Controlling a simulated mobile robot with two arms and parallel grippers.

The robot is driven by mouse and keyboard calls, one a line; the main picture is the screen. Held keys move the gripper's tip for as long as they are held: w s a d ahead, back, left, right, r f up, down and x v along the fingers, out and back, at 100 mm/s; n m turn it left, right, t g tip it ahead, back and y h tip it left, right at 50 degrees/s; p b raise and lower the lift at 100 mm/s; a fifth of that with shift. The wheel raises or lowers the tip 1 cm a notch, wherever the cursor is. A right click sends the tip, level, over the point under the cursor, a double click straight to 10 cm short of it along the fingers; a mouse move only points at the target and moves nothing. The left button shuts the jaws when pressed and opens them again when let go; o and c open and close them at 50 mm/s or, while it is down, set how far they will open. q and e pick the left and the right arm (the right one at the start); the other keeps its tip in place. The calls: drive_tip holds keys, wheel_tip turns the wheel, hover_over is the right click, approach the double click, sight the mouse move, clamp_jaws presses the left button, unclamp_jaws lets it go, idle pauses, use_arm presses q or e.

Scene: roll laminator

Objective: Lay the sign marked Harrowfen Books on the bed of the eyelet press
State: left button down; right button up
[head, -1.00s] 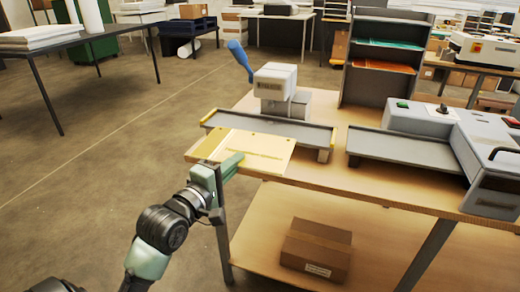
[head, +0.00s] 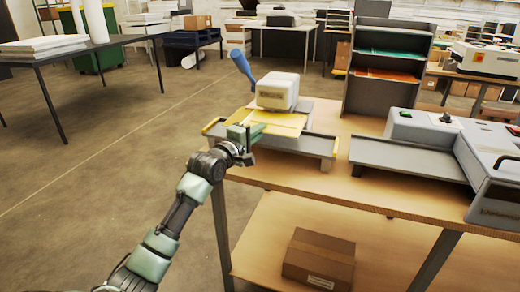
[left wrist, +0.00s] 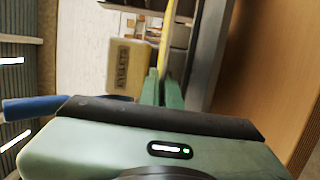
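The yellow sign (head: 284,123) is held roughly flat over the bed (head: 312,145) of the eyelet press (head: 277,91), its far part at the press head. I cannot read its print here. My left gripper (head: 246,134) is shut on its near left edge. In the left wrist view the sign (left wrist: 164,38) shows edge-on between my left fingers (left wrist: 162,92), with the grey bed (left wrist: 207,45) alongside; I cannot tell whether they touch. The press head there carries an EYELETS label (left wrist: 124,66). My right gripper is not in view.
The press has a blue lever (head: 240,65) raised at its left. A grey machine (head: 440,140) with a side tray stands to the right on the same wooden table (head: 330,182). A shelf rack (head: 388,70) stands behind. A cardboard box (head: 318,260) sits on the lower shelf.

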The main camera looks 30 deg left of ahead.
use_arm(q)
wheel_tip(320, 180, down, 6)
drive_tip(key=shift+w+f, duration=0.1)
drive_tip(key=shift+f, duration=0.1)
drive_tip(key=shift+w+f, duration=0.15)
drive_tip(key=shift+f, duration=0.15)
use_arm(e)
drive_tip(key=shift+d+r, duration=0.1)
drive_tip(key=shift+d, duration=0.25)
use_arm(q)
drive_tip(key=c, duration=2)
unclamp_jaws()
drive_tip(key=shift+f, duration=0.2)
drive_tip(key=shift+c, duration=0.2)
drive_tip(key=o, duration=0.4)
drive_tip(key=shift+r, duration=0.15)
